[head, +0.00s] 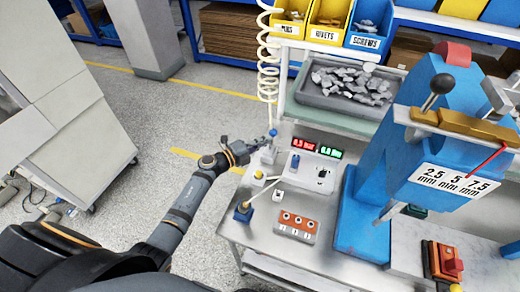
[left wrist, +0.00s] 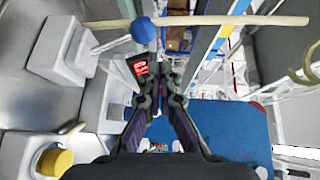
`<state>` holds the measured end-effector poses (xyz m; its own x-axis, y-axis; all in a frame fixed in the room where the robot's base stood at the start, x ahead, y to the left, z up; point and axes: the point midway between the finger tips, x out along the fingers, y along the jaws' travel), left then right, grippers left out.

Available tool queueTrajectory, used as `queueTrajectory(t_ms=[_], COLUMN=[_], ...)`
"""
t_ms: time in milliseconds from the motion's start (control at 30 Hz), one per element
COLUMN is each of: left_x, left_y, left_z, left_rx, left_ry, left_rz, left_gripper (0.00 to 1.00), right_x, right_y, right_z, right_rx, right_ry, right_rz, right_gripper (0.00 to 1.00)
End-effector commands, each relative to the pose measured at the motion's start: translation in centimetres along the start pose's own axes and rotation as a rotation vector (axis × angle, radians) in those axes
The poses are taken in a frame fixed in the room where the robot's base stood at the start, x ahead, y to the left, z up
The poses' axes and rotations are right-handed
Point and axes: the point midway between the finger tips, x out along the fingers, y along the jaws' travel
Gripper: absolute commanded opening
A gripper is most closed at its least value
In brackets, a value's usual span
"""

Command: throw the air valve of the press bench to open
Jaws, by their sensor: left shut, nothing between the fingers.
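The air valve looks to be the pale grey block (head: 268,154) with a blue ball-ended lever (head: 273,132), at the back left corner of the press bench (head: 262,228). In the left wrist view the block (left wrist: 62,48) is at upper left. A thin metal rod runs from it to the blue ball (left wrist: 145,30). My left gripper (head: 243,147) is shut and empty, just left of the valve. In the left wrist view its fingertips (left wrist: 158,64) sit just below the ball; whether they touch it I cannot tell. My right gripper is out of view.
A coiled hose (head: 267,60) hangs behind the valve. A display box (head: 316,165) with red and green readouts and the blue press (head: 420,140) stand to the right. A yellow knob (head: 258,175) and a blue box (head: 243,212) are in front.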

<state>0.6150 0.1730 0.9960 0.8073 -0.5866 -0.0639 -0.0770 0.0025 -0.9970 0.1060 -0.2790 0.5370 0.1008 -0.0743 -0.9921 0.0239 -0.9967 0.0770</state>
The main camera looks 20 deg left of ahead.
Motion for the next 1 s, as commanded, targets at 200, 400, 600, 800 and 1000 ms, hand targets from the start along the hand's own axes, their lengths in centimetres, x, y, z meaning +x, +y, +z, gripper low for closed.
queueTrajectory(t_ms=[200, 400, 600, 800, 1000], left_x=[1.4, 2.3, 2.9, 3.1, 3.2], left_y=[-0.6, -0.8, -0.9, -0.9, -0.9], left_z=[0.9, 1.5, 1.9, 2.1, 2.1], left_rx=[0.000, 0.001, 0.001, 0.000, 0.000], left_ry=[0.000, 0.000, 0.000, 0.000, 0.000], left_rz=[-0.001, -0.001, -0.001, 0.000, -0.001], left_gripper=[0.00, 0.00, 0.00, 0.00, 0.00], right_x=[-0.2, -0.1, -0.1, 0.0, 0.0], right_y=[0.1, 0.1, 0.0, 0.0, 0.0], right_z=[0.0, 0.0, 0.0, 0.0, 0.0], right_rx=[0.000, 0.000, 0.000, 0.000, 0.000], right_ry=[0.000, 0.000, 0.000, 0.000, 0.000], right_rz=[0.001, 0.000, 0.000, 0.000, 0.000], right_gripper=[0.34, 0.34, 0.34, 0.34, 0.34])
